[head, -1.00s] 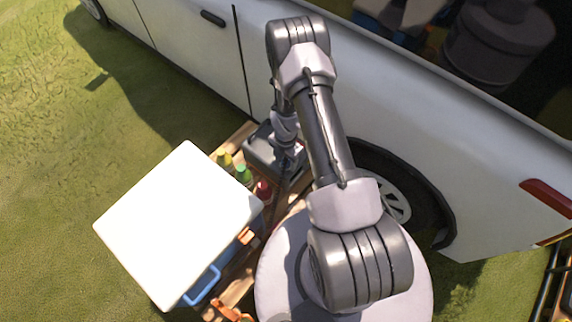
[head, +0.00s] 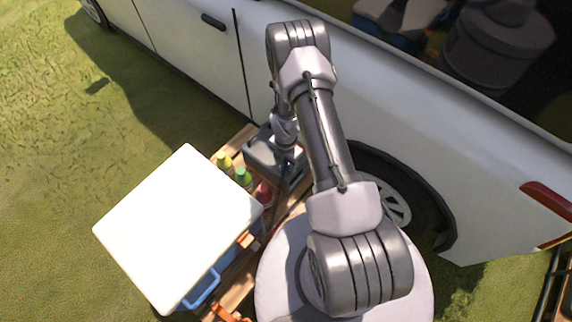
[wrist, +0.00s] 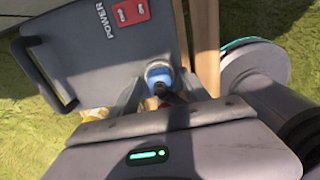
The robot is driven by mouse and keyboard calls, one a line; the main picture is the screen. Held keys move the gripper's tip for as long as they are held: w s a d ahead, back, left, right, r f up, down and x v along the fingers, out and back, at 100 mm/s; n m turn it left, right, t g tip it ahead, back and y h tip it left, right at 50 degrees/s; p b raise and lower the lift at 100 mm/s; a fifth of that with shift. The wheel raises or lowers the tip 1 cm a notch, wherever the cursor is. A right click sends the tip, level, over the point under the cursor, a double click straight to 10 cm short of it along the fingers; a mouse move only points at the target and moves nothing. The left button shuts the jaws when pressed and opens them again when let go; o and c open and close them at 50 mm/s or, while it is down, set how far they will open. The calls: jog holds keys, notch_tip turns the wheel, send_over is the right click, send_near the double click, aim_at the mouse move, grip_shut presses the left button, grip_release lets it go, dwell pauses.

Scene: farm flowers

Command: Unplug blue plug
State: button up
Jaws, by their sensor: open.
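The grey power box (wrist: 95,50) fills the upper left of the wrist view, with POWER lettering and a red switch (wrist: 131,11). The blue plug (wrist: 159,76) sits in a round socket near the box's right edge, with a dark cable behind it. My gripper (wrist: 160,92) is open, its two fingers to the left and right of the plug; contact cannot be told. In the head view the power box (head: 262,155) stands on a wooden surface, partly behind my arm, and the plug is hidden there.
A cooler with a white lid (head: 178,228) stands at the left. Bottles with yellow and green caps (head: 243,176) stand between it and the power box. A white vehicle (head: 185,35) stands close behind. Grass (head: 50,150) lies open at the far left.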

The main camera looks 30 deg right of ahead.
dwell(0.3)
grip_shut()
jog(key=shift+r+p, duration=2.05)
jog(key=shift+r, duration=1)
